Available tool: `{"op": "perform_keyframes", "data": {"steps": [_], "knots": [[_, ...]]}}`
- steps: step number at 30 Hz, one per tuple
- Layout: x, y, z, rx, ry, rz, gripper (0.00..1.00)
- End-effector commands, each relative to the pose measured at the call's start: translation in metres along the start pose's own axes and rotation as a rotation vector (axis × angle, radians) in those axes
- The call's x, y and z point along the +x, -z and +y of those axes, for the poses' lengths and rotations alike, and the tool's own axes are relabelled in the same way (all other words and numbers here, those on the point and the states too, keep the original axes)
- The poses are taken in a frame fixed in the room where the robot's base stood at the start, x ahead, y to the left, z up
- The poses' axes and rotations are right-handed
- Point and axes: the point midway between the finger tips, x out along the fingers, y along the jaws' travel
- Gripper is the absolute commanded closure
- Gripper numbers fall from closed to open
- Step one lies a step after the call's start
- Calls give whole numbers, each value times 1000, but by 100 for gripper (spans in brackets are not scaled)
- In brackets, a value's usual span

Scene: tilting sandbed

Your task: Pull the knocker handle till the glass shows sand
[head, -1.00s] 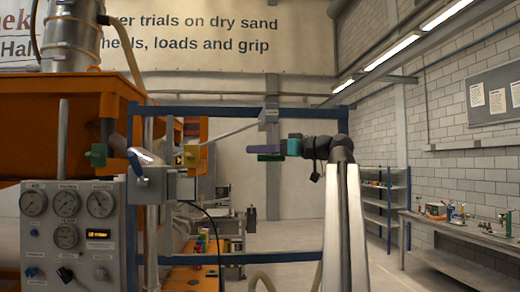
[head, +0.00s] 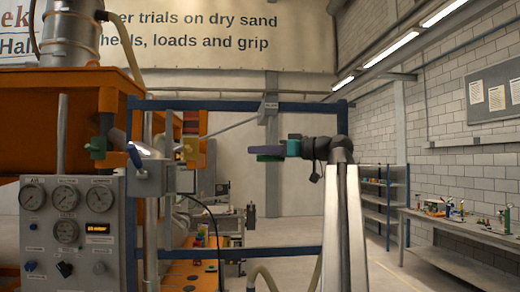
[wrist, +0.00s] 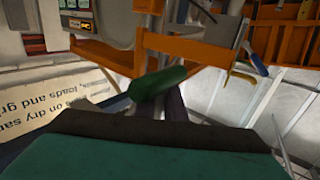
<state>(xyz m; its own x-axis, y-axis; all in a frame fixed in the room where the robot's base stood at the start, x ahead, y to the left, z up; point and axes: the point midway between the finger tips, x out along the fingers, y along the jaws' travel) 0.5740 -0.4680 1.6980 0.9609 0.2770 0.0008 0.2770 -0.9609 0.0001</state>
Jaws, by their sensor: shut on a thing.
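My gripper (head: 268,152) is in the middle of the head view, in front of the blue frame, with its purple finger pointing left. It is shut on a green handle (head: 270,158), which shows just below the finger. In the wrist view the green handle (wrist: 158,88) lies slantwise beyond the gripper's dark edge; its contact with the fingers is partly hidden. A thin grey rod (head: 225,130) slopes from a grey bracket (head: 268,110) on the frame down to the left. A bright, glassy piece (head: 138,156) sits above a grey box; I cannot see whether it holds sand.
An orange sandbed tank (head: 60,115) and a gauge panel (head: 70,225) stand at the left. The blue frame (head: 230,105) spans the middle, behind my gripper. A bench (head: 455,228) and a shelf (head: 382,200) are at the right, with clear floor before them.

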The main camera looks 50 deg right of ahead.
Motion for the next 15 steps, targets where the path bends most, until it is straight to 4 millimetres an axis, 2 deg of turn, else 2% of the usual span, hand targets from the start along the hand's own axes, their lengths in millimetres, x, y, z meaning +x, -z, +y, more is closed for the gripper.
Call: {"op": "perform_keyframes", "data": {"steps": [1,6,15], "knots": [[0,-13,-1,1,2,-1,100],[0,-27,-1,1,2,-2,100],[0,-31,-1,1,4,-7,100]]}}
